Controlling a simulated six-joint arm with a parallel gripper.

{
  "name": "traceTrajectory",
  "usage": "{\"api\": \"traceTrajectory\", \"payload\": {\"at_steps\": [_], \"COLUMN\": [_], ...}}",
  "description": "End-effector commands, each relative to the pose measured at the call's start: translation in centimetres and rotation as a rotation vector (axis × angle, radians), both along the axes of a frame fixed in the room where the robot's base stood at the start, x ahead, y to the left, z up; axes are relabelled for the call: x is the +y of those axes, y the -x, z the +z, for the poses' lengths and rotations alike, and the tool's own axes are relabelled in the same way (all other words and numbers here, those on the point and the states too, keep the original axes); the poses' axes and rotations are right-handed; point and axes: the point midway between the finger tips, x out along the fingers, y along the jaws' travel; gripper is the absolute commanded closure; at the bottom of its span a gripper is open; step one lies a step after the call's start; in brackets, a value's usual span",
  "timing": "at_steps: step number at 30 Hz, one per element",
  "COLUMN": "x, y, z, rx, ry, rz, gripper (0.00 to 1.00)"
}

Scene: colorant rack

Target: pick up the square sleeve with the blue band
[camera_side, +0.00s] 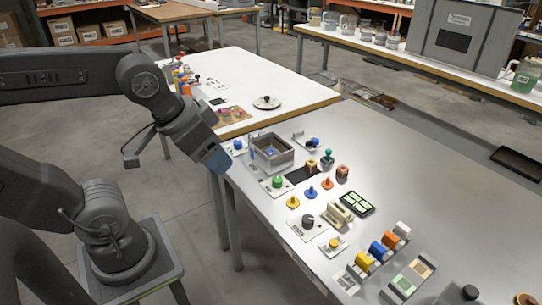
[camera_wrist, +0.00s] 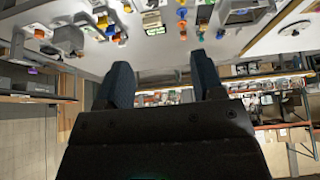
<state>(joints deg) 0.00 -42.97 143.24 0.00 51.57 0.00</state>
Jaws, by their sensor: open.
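My gripper (camera_side: 216,163) is in the air at the table's left edge, well away from the row and empty. In the wrist view my gripper (camera_wrist: 163,82) shows its two dark fingers spread apart with nothing between them.
A grey open box (camera_side: 272,152) stands on the table near my gripper. Knobs, coloured pegs and a dark tray with pale green cells (camera_side: 357,204) lie between it and the sleeves. A plate with green and tan squares (camera_side: 412,277) lies beside the row. The table's right side is largely clear.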

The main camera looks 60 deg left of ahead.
Motion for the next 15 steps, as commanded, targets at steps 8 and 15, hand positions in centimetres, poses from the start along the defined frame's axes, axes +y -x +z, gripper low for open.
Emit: {"api": "traceTrajectory", "payload": {"at_steps": [8,15], "x": [1.3,5.2], "y": [-3.6,-12.2], "z": [1.1,1.3], "rx": [0.046,0.116], "ry": [0.024,0.066], "rz": [0.156,0.527], "gripper": [0.38,0.38]}}
